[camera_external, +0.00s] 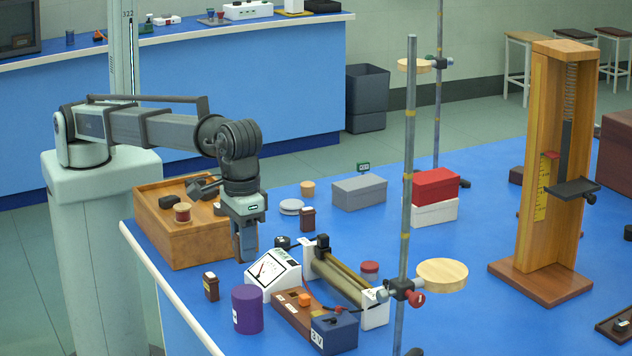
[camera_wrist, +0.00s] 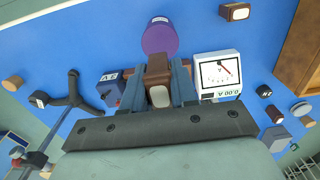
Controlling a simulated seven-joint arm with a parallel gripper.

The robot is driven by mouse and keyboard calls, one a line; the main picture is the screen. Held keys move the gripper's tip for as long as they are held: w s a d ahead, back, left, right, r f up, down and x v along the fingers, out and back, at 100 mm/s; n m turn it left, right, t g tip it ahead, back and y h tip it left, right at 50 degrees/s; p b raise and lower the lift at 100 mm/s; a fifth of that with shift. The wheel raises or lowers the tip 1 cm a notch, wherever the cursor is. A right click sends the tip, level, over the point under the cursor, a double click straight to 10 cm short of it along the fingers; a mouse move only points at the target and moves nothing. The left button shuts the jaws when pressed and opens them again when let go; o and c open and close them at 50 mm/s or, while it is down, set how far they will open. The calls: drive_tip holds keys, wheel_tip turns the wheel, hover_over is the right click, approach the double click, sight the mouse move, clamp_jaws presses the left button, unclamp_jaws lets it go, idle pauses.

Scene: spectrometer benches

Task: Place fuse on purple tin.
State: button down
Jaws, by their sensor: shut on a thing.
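My gripper (camera_external: 245,256) hangs over the blue bench, to the upper left of the meter in the external view. In the wrist view, it (camera_wrist: 158,82) is shut on a brown fuse with a pale end (camera_wrist: 158,68). The held fuse is hard to make out in the external view. The purple tin (camera_external: 247,310) stands upright near the bench's front edge, below my gripper in that picture. In the wrist view, the tin (camera_wrist: 160,36) lies just beyond the fingertips, with its rim partly visible. I cannot tell the exact height gap.
Similar brown blocks stand at the left edge (camera_external: 211,287) and farther back (camera_external: 307,219). A white meter (camera_external: 272,273), a 3 V battery (camera_external: 334,333) and a rheostat (camera_external: 345,281) crowd the tin's right. A wooden tray (camera_external: 190,249) lies left; a clamp stand (camera_external: 407,150) rises right.

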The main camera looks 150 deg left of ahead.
sight(247, 291)
drive_tip(key=shift+f, duration=3.25)
drive_tip(key=c, duration=0.9)
unclamp_jaws()
drive_tip(key=shift+f, duration=0.1)
wheel_tip(247, 291, up, 12)
drive_tip(key=shift+r, duration=0.15)
